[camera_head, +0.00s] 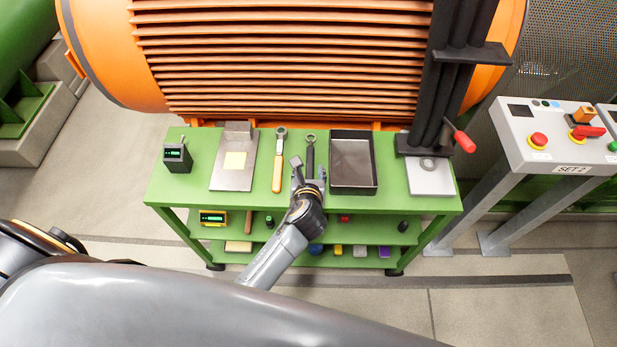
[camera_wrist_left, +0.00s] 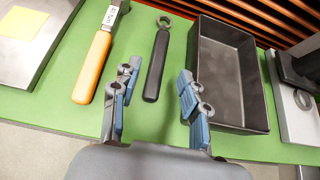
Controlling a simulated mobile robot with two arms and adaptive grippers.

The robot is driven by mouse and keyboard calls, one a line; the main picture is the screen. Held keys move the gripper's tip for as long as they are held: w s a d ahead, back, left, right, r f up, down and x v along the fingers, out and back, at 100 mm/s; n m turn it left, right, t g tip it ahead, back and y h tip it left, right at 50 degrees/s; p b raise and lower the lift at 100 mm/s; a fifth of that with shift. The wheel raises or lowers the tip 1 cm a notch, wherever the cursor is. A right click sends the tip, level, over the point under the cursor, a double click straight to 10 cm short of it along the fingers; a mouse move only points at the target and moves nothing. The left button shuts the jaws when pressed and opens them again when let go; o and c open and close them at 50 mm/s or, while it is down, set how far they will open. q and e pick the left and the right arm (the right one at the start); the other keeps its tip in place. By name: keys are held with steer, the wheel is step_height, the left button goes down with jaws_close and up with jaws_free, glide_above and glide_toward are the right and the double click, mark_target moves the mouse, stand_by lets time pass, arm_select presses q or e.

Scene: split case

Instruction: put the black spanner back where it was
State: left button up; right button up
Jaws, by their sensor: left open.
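The black spanner (camera_head: 310,153) lies on the green table top between an orange-handled spanner (camera_head: 279,170) and a dark tray (camera_head: 353,188). In the left wrist view the black spanner (camera_wrist_left: 157,65) lies flat, with its ring end pointing away and its handle end towards my gripper. My left gripper (camera_head: 309,168) is open over the front part of the table. In the wrist view its blue-padded fingers (camera_wrist_left: 158,90) are spread on either side of the spanner's line, with nothing between the tips but the handle end beyond. My right gripper does not show.
The table (camera_head: 403,205) also bears a metal plate with a yellow note (camera_head: 235,180), a dark meter (camera_head: 177,157) and a black column with a red handle. A lower shelf holds small items. An orange ribbed machine (camera_head: 280,60) stands behind.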

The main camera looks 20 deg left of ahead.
arm_select(q)
steer(key=shift+v, duration=2.65)
steer(key=shift+f, duration=0.1)
